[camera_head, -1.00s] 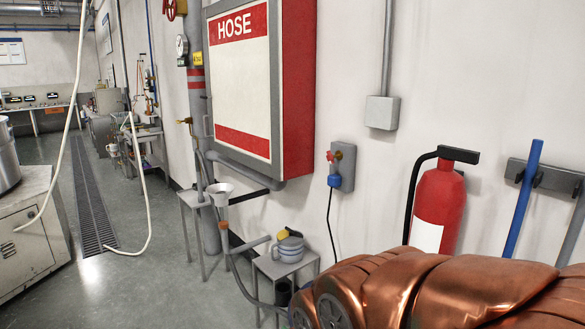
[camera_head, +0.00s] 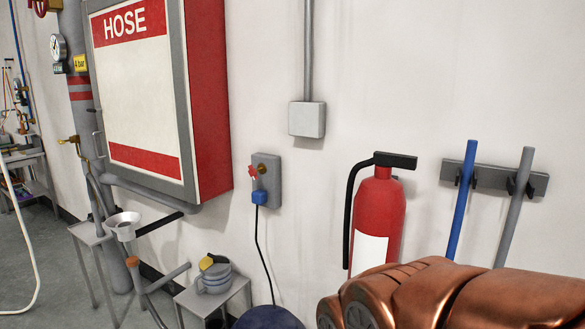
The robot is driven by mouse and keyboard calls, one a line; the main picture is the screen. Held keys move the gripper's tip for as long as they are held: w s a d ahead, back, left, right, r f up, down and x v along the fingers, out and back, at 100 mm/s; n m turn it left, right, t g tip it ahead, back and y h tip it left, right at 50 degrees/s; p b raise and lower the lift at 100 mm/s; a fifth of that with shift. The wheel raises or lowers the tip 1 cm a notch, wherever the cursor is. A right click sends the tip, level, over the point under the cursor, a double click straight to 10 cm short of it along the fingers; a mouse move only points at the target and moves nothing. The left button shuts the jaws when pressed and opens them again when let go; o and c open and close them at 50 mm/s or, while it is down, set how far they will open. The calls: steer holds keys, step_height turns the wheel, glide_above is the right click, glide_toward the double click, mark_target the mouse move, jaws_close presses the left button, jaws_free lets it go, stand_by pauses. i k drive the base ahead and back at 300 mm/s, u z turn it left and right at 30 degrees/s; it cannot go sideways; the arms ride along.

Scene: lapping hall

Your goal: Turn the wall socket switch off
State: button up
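The wall socket (camera_head: 267,181) is a grey box on the white wall, near the middle of the view. A red switch lever (camera_head: 253,172) sticks out at its left side, beside a small brass-coloured knob (camera_head: 262,168). A blue plug (camera_head: 259,197) sits at its lower front, with a black cable hanging down from it. The switch's exact setting is too small to tell. A copper-coloured part of my own body fills the lower right. My gripper does not show in this view.
A red hose cabinet (camera_head: 212,95) juts from the wall left of the socket. A grey junction box (camera_head: 307,119) is above right. A fire extinguisher (camera_head: 378,215) and a tool rack (camera_head: 490,178) hang to the right. A small table (camera_head: 232,288) with a grey pot (camera_head: 214,279) stands below left.

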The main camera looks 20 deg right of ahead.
mark_target(254, 173)
steer(key=z, duration=0.25)
steer(key=i, duration=0.7)
steer(key=u, duration=0.6)
steer(key=i, duration=0.6)
steer(key=u, duration=0.7)
